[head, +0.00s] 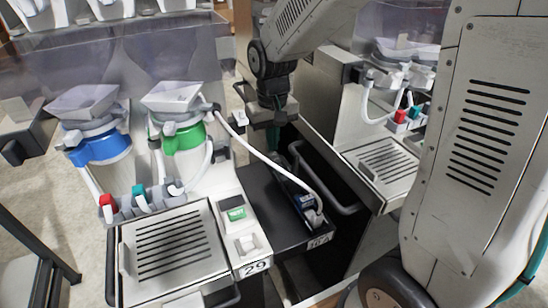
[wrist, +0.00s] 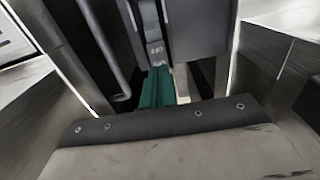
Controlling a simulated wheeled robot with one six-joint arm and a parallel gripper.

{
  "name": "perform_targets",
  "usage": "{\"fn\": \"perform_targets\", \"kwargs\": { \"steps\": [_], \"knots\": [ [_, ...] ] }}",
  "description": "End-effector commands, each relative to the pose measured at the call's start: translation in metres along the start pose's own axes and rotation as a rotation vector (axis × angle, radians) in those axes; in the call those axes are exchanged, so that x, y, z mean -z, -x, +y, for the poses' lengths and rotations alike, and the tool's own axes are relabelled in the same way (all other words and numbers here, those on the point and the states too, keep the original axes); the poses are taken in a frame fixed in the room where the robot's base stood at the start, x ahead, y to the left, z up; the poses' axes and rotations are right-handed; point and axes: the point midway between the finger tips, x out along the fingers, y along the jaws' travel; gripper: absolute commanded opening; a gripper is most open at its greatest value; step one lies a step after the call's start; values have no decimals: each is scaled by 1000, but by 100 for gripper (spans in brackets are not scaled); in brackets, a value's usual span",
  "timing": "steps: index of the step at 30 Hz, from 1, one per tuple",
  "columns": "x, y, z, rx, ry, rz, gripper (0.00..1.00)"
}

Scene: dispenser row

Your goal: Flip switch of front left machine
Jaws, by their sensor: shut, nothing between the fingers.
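The machine at left (head: 185,238), marked 29, has blue and green canisters and a slotted tray; it appears to be the front left one. On its right-hand panel are a green display (head: 236,213) and a white switch (head: 247,243). The switch's position is too small to tell. My gripper (head: 272,128) hangs behind and to the right of the panel, beyond the white hose, apart from the switch. The wrist view shows dark surfaces and a green strip (wrist: 155,88), with no recognisable switch.
A white hose (head: 270,157) arches from the green canister to a small device (head: 305,203) on a dark shelf (head: 265,200). Another machine (head: 385,165) stands at right, with a black handle rail (head: 325,175) near it. Open floor shows at far left.

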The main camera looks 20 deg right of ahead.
Motion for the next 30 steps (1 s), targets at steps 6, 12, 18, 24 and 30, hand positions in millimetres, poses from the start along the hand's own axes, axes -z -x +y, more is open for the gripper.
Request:
{"fn": "perform_targets", "kwargs": {
  "steps": [6,12,18,24,30],
  "knots": [
    [0,-4,0,0,0,-1,0],
    [0,-7,0,0,0,-2,0],
    [0,-10,0,0,0,-2,0],
    [0,-13,0,0,0,-1,0],
    [0,-16,0,0,0,0,0]
  ]
}}
